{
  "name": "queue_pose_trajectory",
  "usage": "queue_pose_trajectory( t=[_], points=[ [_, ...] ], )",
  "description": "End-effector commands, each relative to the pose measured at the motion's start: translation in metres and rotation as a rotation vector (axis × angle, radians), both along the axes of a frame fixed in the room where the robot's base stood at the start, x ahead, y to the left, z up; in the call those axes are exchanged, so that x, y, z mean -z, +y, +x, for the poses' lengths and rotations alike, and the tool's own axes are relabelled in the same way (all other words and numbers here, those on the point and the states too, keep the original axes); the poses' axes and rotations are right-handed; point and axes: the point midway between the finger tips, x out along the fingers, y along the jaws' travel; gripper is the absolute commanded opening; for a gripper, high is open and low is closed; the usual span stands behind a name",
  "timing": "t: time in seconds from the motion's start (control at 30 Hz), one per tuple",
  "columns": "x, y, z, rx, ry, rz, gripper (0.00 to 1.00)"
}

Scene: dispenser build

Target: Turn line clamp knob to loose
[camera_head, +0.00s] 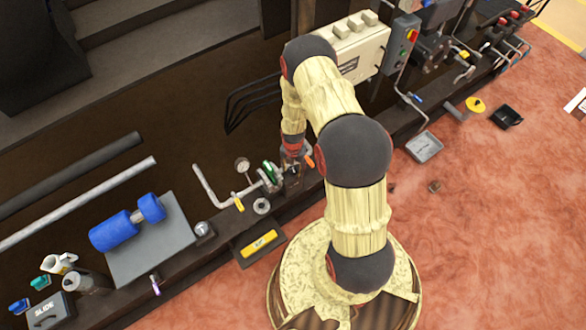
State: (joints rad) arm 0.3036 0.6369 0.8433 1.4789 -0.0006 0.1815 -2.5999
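My arm reaches over the dark bench, and my gripper (291,168) points down at the bench's front part. It is small and partly hidden by my own arm, so I cannot tell whether it is open or shut or touching anything. Close to its left are a green-handled fitting (269,171) and a round grey ring-like part (261,206). A small orange piece (309,161) shows just right of the gripper. I cannot tell which of these parts is the line clamp knob, or its setting.
A pipe (207,188) with a gauge (242,164) and a yellow handle (239,205) lies left of my gripper. A beige control box (355,48) stands behind my arm. A dark tray with a yellow item (259,243) is at the front edge. Blue rollers (113,231) sit far left.

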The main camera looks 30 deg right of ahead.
Motion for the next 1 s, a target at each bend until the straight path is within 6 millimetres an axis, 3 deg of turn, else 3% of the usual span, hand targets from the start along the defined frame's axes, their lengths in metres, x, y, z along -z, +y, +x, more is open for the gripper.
queue_pose_trajectory(
  t=[0.47, 1.0],
  points=[
    [-0.006, 0.0, 0.0, 0.0, 0.0, 0.0, 0.54],
    [-0.098, 0.0, 0.001, 0.0, -0.001, 0.0, 0.54]
  ],
)
